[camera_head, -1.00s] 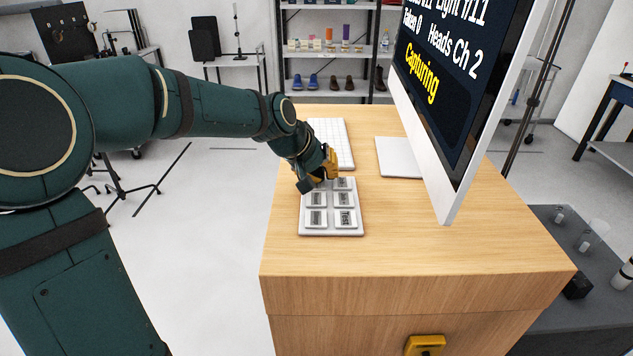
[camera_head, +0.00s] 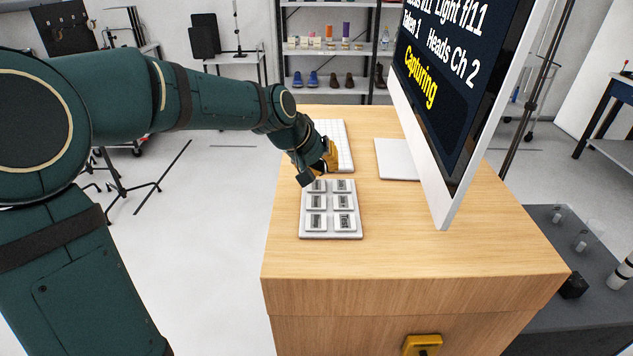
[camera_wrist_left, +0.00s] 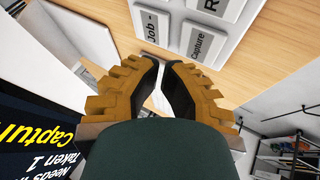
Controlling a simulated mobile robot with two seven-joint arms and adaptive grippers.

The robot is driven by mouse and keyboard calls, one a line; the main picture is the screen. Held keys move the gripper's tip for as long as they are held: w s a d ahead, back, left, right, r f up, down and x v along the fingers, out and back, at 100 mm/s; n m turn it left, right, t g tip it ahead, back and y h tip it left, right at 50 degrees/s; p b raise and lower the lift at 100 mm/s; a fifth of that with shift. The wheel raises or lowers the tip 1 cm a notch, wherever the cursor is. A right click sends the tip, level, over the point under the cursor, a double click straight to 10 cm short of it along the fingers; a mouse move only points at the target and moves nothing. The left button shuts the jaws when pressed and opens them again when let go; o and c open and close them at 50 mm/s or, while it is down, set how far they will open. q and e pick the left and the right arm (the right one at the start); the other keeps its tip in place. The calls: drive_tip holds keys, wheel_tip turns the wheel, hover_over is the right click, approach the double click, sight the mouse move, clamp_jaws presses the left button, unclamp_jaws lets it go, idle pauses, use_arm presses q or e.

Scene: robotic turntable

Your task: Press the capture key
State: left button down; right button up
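The keypad (camera_head: 331,237) is a pale block with two columns of square labelled keys on the wooden desk. In the left wrist view, the grey Capture key (camera_wrist_left: 200,42) sits beside the Job - key (camera_wrist_left: 152,27), both apart from my fingertips. In the head view the Capture key appears to be the far left key (camera_head: 316,186), partly hidden by my gripper. My left gripper (camera_head: 318,173) is above the keypad's far end. In the left wrist view its yellow-and-black fingers meet at the tips with nothing held. My right gripper is not in view.
A monitor (camera_head: 450,95) on a stand (camera_head: 398,158) is right of the keypad and reads "Capturing" and "Taken 1". A white keyboard (camera_head: 338,135) lies behind the keypad. The desk (camera_head: 430,250) is clear in front and to the right.

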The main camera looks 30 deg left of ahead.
sight(323, 184)
use_arm(q)
drive_tip(key=shift+r+p, duration=1.45)
drive_tip(key=shift+r, duration=0.7)
